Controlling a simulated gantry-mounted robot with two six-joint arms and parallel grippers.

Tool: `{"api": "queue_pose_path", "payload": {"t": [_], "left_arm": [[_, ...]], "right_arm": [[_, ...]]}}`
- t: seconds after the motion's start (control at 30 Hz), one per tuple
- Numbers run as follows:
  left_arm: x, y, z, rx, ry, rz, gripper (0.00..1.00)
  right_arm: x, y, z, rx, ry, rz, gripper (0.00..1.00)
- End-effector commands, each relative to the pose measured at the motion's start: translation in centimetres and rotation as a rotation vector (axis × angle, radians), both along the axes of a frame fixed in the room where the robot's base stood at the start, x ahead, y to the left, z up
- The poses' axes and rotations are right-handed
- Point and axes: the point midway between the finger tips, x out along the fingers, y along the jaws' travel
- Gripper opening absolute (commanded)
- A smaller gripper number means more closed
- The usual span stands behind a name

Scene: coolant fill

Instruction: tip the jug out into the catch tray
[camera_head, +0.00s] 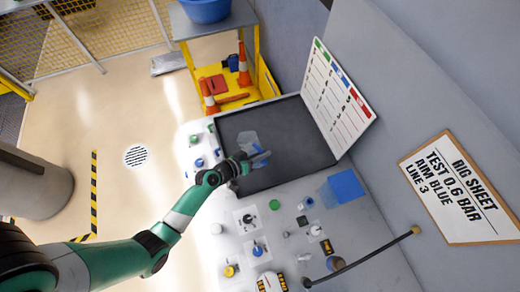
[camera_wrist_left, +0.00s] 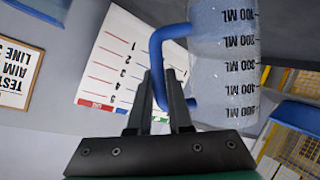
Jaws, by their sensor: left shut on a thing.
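The clear jug (camera_head: 246,143) hangs over the black catch tray (camera_head: 294,130) in the head view, near its left side. My left gripper (camera_head: 243,165) is shut on the jug's blue handle, which shows between the fingers in the wrist view (camera_wrist_left: 158,75). I cannot make out liquid in the jug or in the tray. My right gripper is out of view.
A white chart board (camera_head: 335,95) stands along the tray's far right edge. A blue box (camera_head: 346,186) and several knobs and fittings stand on the pale bench nearer me. A yellow cart (camera_head: 258,85) with cones is beyond the tray. A rig sheet (camera_head: 462,190) hangs on the wall.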

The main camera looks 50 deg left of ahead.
Motion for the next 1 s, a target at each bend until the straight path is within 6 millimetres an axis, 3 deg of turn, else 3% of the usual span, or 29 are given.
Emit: {"api": "queue_pose_path", "payload": {"t": [0.5, 1.0], "left_arm": [[0.1, 0.8, 2.9, -0.192, 0.005, 0.001, 0.00], [0.1, 0.9, 3.1, -0.223, 0.007, 0.000, 0.00]], "right_arm": [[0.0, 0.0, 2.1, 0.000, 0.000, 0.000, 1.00], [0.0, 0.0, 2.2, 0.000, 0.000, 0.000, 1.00]]}}
